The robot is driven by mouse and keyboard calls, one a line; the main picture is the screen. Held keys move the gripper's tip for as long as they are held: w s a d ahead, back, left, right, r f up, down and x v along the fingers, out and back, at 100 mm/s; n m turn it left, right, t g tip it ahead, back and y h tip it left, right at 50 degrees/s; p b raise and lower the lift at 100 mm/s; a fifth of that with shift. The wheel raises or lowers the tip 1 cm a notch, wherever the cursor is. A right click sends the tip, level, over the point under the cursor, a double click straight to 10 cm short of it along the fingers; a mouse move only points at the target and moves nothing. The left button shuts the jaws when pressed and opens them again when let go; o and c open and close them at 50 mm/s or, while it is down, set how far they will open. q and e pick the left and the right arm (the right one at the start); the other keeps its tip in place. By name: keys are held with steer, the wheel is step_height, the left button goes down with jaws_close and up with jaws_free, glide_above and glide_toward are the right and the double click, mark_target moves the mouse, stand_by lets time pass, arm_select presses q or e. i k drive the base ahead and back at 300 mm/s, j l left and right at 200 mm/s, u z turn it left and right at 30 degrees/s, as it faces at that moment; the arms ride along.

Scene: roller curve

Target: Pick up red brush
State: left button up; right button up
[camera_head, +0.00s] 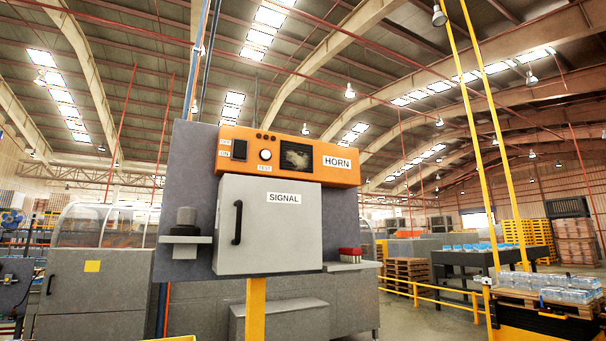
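The red brush (350,251) is small, with a red upper part and a paler lower part. It sits on a small grey shelf (352,266) at the right side of the panel, just right of the grey SIGNAL box. It looks upright on the shelf, but its fine shape is too small to tell. Neither of my grippers shows in the head view.
A grey SIGNAL box (268,227) with a black handle hangs below an orange HORN console (290,156). A yellow post (256,308) stands below the box. Pallets and railings lie right.

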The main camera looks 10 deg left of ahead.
mark_target(352, 255)
steer(key=i+z, duration=0.25)
steer(key=i, duration=0.95)
